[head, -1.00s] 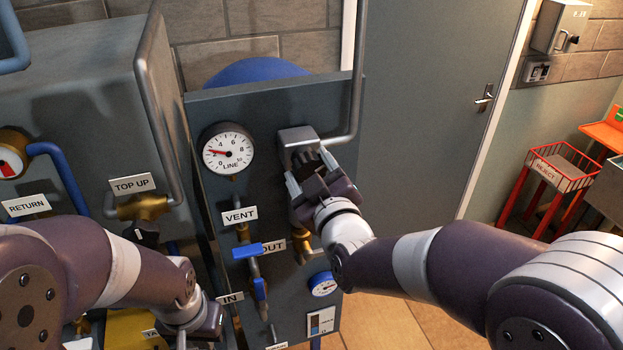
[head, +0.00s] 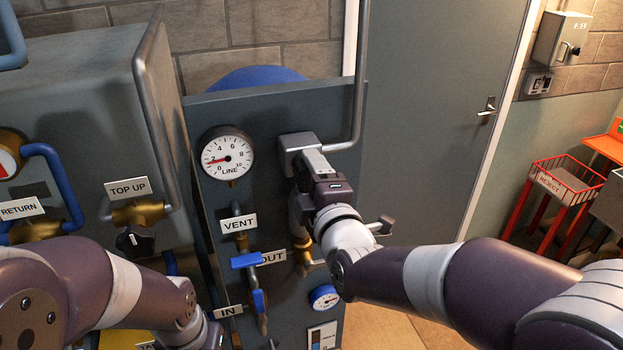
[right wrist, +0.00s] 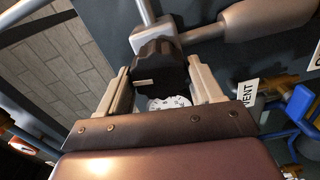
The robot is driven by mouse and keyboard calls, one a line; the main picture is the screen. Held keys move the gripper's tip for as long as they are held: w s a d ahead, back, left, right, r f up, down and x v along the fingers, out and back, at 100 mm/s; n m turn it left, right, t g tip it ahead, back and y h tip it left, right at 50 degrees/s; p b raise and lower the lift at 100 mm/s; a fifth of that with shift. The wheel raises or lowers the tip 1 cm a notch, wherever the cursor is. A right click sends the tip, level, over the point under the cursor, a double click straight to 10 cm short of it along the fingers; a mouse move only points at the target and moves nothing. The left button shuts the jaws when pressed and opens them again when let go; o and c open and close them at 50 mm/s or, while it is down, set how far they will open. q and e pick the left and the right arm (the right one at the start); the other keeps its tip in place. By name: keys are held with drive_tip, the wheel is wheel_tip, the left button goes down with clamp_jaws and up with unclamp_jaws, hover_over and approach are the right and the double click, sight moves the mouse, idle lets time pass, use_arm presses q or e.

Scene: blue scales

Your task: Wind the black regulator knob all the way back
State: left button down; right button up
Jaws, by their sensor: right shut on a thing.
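The black regulator knob (right wrist: 158,62) shows in the right wrist view, with a small pale mark on its face. It sits on the grey regulator body (head: 297,143), which is joined to a pipe at the panel's upper right. My right gripper (head: 308,162) is shut on the knob, one finger on each side of it; in the head view the gripper hides the knob. The LINE gauge (head: 228,153) left of the regulator has its red needle a little below 2. My left gripper (head: 207,335) is at the bottom edge, largely hidden, its jaws unclear.
Below are the VENT valve, a blue lever (head: 246,260), the OUT fitting and a small blue gauge (head: 324,297). Another black knob (head: 135,238) sits under the TOP UP label. A grey pipe (head: 357,90) rises beside my right gripper. A red REJECT stand (head: 565,185) is far right.

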drive_tip(key=shift+f+n, duration=0.15)
drive_tip(key=shift+n, duration=0.55)
drive_tip(key=o, duration=1)
drive_tip(key=shift+s, duration=0.1)
drive_tip(key=shift+c, duration=0.2)
drive_tip(key=shift+s, duration=0.1)
drive_tip(key=p+v, duration=1)
drive_tip(key=v, duration=0.2)
drive_tip(key=shift+s, duration=0.3)
